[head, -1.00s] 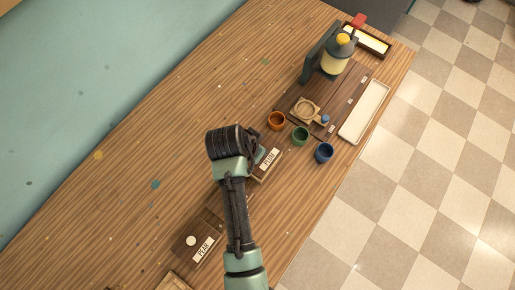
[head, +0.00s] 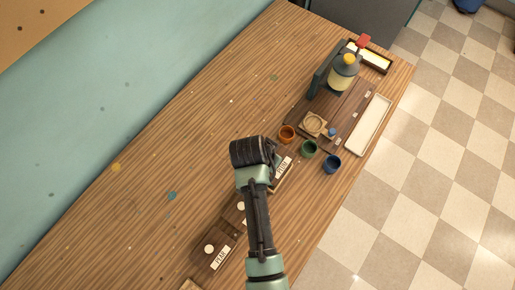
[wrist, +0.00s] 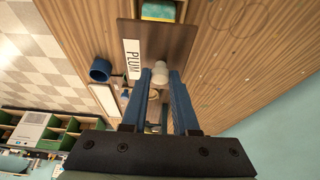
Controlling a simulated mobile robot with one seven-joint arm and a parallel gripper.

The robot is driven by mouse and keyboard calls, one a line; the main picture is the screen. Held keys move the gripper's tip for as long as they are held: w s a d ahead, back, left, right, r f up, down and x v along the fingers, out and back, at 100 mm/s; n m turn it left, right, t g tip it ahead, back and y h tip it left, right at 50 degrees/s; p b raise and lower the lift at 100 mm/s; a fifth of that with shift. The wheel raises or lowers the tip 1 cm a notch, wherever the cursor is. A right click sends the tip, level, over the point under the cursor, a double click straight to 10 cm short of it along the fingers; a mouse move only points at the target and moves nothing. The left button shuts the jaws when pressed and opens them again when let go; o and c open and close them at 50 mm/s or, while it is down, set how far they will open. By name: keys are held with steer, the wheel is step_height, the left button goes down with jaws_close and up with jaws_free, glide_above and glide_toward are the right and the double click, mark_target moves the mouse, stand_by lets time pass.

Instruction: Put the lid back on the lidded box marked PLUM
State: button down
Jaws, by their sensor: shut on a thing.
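The PLUM lid, a dark brown board (wrist: 178,42) with a white PLUM label and a pale round knob (wrist: 160,72), fills the middle of the wrist view. My gripper (wrist: 164,78) has its blue fingers shut on that knob. Beyond the lid's edge shows part of an open pale wooden box (wrist: 160,20) with something green inside; the lid hides the rest of it. I cannot tell whether the lid touches the box. In the head view my gripper (head: 268,158) hides much of the lid, and the PLUM label (head: 283,167) shows to its right.
A box marked PEAR (head: 213,254) with its lid on stands at lower left, with another knobbed lid (head: 240,207) partly behind my arm. The table's left side is clear.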

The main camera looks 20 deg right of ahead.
steer(key=shift+f+b, duration=2.25)
steer(key=shift+f, duration=0.05)
steer(key=shift+f+b, duration=0.55)
steer(key=shift+f, duration=0.3)
steer(key=shift+f, duration=0.55)
stand_by(0.6)
steer(key=shift+c, duration=0.6)
jaws_free()
steer(key=shift+r+p, duration=3.55)
